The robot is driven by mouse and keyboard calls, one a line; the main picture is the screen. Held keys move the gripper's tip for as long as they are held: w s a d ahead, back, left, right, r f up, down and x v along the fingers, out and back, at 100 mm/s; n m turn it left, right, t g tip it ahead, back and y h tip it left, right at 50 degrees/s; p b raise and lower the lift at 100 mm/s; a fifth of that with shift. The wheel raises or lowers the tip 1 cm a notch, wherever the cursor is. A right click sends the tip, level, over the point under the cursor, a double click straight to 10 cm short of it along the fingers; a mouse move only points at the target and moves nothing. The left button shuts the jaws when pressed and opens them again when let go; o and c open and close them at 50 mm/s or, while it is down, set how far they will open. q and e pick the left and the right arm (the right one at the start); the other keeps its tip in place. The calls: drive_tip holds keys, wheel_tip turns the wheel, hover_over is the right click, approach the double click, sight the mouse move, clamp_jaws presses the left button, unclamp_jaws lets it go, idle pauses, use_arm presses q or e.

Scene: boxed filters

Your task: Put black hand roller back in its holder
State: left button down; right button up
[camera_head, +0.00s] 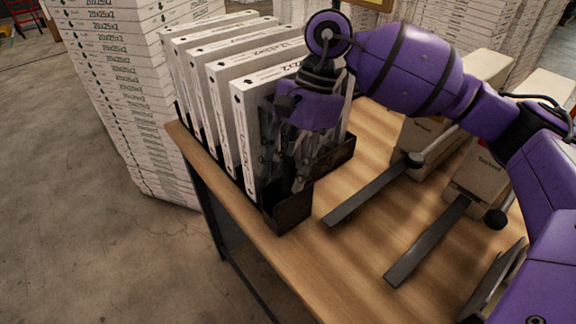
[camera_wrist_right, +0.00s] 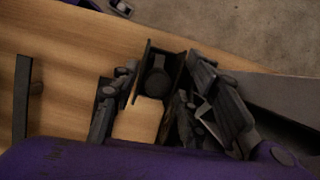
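My right gripper (camera_head: 285,145) reaches down in front of the white filter boxes, over a dark metal holder (camera_head: 288,208) at the table's edge. Its fingers (camera_wrist_right: 155,105) stand apart on either side of the holder, which also shows in the right wrist view (camera_wrist_right: 178,66). A dark rounded shape (camera_wrist_right: 156,84) lies inside the holder; it may be the black hand roller, but shadow hides its form. I see no clear grip on it. A purple and dark part cut off at the wrist view's top left may be my left gripper (camera_wrist_right: 118,8); its fingers are unclear.
Several white filter boxes (camera_head: 240,135) stand upright right behind the holder. Cardboard boxes (camera_head: 418,140), dark flat bars (camera_head: 372,192) and black knobs (camera_head: 416,160) are to the right on the wooden table (camera_head: 345,270). The table's front part is clear. Stacked boxes (camera_head: 125,100) stand behind.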

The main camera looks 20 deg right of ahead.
drive_tip(key=v, duration=1.2)
idle(0.4)
